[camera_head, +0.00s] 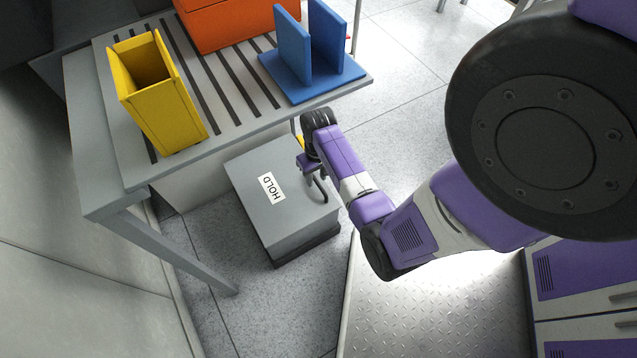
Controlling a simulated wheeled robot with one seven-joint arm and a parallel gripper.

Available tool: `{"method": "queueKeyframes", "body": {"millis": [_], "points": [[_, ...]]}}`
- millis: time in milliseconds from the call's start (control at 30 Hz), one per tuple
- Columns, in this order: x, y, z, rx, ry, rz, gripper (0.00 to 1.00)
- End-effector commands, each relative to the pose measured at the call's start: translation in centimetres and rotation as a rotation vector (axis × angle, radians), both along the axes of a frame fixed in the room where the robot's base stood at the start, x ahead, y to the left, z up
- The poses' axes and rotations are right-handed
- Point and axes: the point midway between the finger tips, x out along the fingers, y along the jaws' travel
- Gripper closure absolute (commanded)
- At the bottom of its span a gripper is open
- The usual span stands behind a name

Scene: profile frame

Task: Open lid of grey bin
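The grey bin (290,222) stands on the floor in front of and partly below the table. Its flat lid (256,184) is down and carries a white label (271,186) reading HOLD. A dark handle (320,188) shows at the lid's right side. My gripper (307,168) is over the right part of the lid, close to the handle, at the end of my purple and white arm. My wrist hides part of the lid's right edge. I cannot tell whether the gripper touches the handle, or whether its fingers are open or shut.
A grey table (178,167) with dark slots stands behind the bin, its leg (187,258) to the left. On it are a yellow holder (160,98), a blue holder (313,78) and an orange box (222,22). Purple-fronted drawers (585,270) stand at right. Floor left of the bin is clear.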

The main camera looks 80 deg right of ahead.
Motion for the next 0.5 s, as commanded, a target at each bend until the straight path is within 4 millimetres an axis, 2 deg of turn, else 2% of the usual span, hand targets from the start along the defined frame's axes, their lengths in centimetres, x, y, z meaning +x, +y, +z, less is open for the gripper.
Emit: {"method": "queueKeyframes", "body": {"millis": [33,100,500], "points": [[-0.19,-0.21,-0.88,0.009,-0.013,-0.002,0.66],[-0.35,-0.31,-1.23,0.021,-0.025,-0.002,0.66],[-0.56,-0.48,-1.54,0.043,-0.051,0.001,0.66]]}}
